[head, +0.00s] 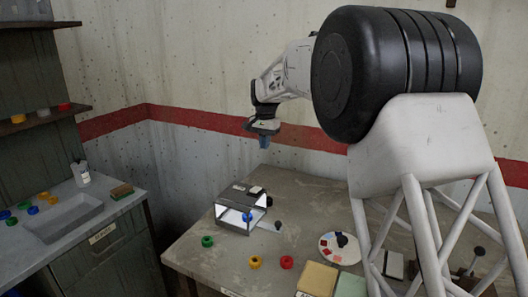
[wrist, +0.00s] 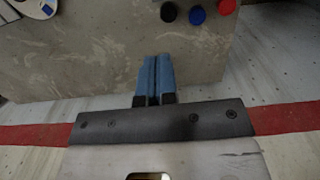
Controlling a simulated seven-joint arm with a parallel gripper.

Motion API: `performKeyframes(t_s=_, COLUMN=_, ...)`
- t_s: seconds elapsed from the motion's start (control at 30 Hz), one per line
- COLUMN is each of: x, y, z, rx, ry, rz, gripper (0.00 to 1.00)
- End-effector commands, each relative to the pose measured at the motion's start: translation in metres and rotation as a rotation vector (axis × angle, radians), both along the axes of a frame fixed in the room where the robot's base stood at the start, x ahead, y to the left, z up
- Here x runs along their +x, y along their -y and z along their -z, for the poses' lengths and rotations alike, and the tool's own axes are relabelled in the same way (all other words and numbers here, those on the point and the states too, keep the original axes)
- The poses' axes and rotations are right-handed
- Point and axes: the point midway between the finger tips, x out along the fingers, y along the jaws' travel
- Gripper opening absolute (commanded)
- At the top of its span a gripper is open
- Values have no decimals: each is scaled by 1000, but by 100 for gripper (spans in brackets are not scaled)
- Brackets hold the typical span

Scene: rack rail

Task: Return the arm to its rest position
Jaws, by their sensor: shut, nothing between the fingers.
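My gripper (head: 264,143) hangs in the air above the back part of the table (head: 310,192), pointing down, in the head view. In the wrist view its two blue fingers (wrist: 154,78) are together with nothing between them. The arm reaches from the right of the head view to the gripper. Below the gripper, and apart from it, a small lit box (head: 240,208) with a dark top stands on the table.
A round palette (head: 339,247) lies to the right. A counter with a sink (head: 63,218) stands at the left. The back wall is behind the gripper.

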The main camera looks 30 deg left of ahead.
Motion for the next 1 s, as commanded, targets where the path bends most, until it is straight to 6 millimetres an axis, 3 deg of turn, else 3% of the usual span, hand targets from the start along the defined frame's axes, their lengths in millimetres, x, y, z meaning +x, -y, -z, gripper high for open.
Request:
performKeyframes(t_s=0.7, x=1, y=2, z=-5, rx=1, ry=1, rz=0, gripper=0)
performKeyframes(t_s=0.87, x=-1, y=17, z=-12, rx=4, ry=6, rz=2, gripper=0)
performKeyframes(t_s=1.0, x=-4, y=46, z=-23, rx=9, ry=14, rz=3, gripper=0)
